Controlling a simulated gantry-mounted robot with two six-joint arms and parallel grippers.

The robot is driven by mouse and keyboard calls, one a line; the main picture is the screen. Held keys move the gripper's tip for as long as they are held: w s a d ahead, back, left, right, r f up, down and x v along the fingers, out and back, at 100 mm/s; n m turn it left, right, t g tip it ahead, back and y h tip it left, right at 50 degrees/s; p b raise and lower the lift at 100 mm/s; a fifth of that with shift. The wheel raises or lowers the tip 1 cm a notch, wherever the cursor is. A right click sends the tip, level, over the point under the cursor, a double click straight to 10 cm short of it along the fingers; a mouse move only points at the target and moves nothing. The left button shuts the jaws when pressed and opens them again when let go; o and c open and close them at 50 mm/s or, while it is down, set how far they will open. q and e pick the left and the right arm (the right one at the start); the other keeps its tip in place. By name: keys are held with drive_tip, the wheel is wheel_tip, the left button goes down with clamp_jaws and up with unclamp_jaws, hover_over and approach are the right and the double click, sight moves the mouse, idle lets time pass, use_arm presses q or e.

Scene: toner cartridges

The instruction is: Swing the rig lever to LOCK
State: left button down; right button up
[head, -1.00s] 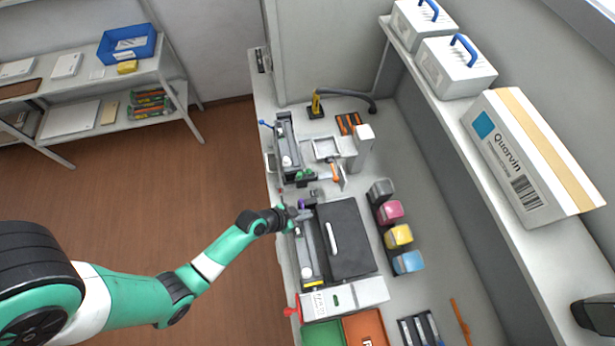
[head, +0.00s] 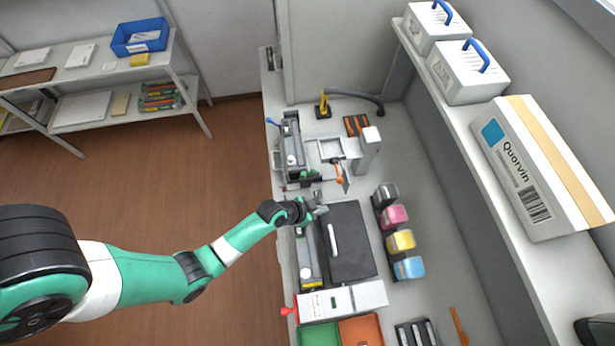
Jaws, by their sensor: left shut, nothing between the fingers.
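The rig (head: 293,150) is a dark, long unit on the far part of the bench. A small blue-tipped lever (head: 271,122) sticks out at its far left corner. An orange-handled lever (head: 338,173) stands at its near right side. I cannot tell which one is the rig lever, and no LOCK marking is readable. My left gripper (head: 319,206) is shut and empty. It is over the gap between the rig and the black-lidded unit (head: 352,262), apart from both levers in the picture. My right gripper is not in view.
A white unit with a red lever (head: 287,311) stands at the near end. Grey, pink, yellow and blue cartridges (head: 394,215) stand right of the black lid. Green (head: 320,335) and orange trays (head: 362,331) lie in front. A shelf with boxes (head: 533,168) runs along the right.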

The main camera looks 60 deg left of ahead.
use_arm(q)
drive_tip(key=p+v, duration=0.2)
drive_tip(key=v, duration=0.8)
drive_tip(key=shift+a, duration=0.25)
